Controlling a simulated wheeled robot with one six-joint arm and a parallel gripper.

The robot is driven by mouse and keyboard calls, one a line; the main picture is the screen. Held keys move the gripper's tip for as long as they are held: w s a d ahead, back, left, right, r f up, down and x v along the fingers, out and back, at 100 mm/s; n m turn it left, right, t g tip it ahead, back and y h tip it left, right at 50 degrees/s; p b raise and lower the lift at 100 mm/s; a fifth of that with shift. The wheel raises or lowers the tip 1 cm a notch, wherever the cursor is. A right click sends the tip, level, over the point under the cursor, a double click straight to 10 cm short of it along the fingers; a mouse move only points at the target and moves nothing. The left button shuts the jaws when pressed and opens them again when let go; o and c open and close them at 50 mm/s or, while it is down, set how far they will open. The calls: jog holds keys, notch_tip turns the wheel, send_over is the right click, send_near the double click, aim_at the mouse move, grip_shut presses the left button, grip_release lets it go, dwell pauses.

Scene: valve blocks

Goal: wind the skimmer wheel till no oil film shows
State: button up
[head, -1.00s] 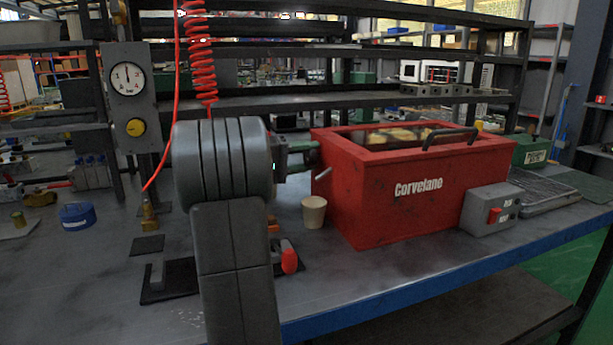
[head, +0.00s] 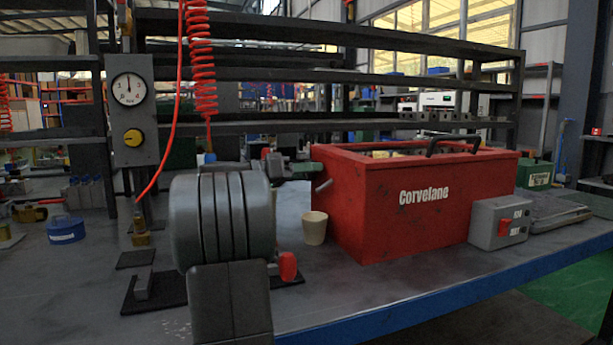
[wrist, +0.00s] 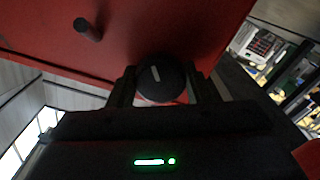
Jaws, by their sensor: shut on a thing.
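The red Corvelane tank (head: 370,210) stands on the bench. In the wrist view the skimmer wheel (wrist: 162,78) is a dark round knob with a pale line, set against the tank's red end wall. My gripper (wrist: 163,85) has a finger on each side of it and is shut on it. In the head view my gripper (head: 298,170) reaches the tank's left end from the left, and the wheel is hard to make out there. Yellowish patches (head: 385,154) show just above the tank's near rim; the low view hides most of the liquid's surface.
A short spout (head: 324,186) juts from the tank's left end, above a cream cup (head: 314,228). A grey switch box (head: 499,222) with a red switch stands at the tank's right. A gauge panel (head: 133,110) and coiled red hose (head: 201,60) are at left.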

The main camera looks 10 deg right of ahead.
jog(key=shift+f+m, duration=0.1)
jog(key=shift+m, duration=0.5)
jog(key=o, duration=1)
jog(key=shift+c, duration=0.2)
jog(key=shift+a, duration=0.1)
jog(key=s+a+p, duration=0.2)
jog(key=a+p, duration=0.1)
jog(key=a, duration=1)
jog(key=shift+s+a+p, duration=0.2)
jog(key=shift+s+p, duration=0.15)
jog(key=shift+d, duration=0.1)
jog(key=w+d+b, duration=0.1)
jog(key=d, duration=0.3)
jog(key=d+b, duration=0.1)
jog(key=d, duration=0.4)
jog(key=w+d+b, duration=0.1)
jog(key=d, duration=0.3)
jog(key=shift+w+d+b, duration=0.25)
jog(key=shift+w+b, duration=0.1)
